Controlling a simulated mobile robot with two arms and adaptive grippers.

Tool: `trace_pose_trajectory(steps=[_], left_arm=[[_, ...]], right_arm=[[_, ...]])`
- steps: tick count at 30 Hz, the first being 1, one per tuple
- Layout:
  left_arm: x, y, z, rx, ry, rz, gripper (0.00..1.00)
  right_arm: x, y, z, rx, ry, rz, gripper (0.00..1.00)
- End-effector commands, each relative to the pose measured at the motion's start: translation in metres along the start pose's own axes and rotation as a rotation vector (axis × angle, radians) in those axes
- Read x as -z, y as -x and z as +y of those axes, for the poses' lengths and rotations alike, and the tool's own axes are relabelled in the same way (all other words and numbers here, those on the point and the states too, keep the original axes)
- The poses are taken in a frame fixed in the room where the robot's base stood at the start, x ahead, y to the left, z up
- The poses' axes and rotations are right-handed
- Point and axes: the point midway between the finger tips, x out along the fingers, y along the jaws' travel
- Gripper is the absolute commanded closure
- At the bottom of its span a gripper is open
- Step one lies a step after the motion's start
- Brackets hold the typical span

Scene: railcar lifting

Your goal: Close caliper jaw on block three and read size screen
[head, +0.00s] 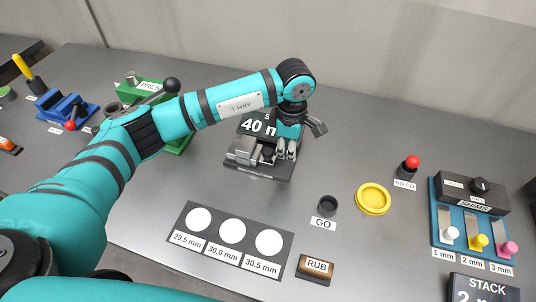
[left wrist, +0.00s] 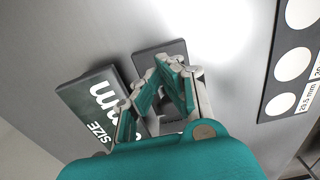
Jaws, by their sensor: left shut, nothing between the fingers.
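The caliper (head: 245,152) stands at mid table, with grey jaws on a dark base. It shows in part in the left wrist view (left wrist: 150,50). The size screen (head: 257,125) behind it reads "40 m", the rest covered by my left arm. In the left wrist view the screen (left wrist: 85,97) shows sideways "SIZE" and part of the unit. My left gripper (head: 287,153) is shut and empty at the right side of the caliper, over its base. I cannot tell whether it touches the jaw. I cannot single out block three. My right gripper is not in view.
A mat with white circles (head: 232,231) marked 29.5, 30.0 and 30.5 mm lies in front. A green press (head: 145,90) stands behind my left arm.

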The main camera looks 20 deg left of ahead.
Motion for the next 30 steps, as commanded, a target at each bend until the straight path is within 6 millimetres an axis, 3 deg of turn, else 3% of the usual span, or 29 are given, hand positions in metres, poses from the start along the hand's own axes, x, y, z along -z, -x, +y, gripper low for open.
trace_pose_trajectory(steps=[5, 22, 30], left_arm=[[-0.001, 0.008, 0.000, 0.000, 0.000, -0.001, 1.00], [-0.001, 0.064, 0.000, -0.001, -0.001, -0.002, 1.00], [-0.001, 0.070, 0.000, 0.001, -0.001, -0.002, 1.00]], right_arm=[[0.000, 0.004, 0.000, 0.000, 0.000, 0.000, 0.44], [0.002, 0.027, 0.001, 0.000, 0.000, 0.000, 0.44], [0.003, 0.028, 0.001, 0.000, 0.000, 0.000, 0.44]])
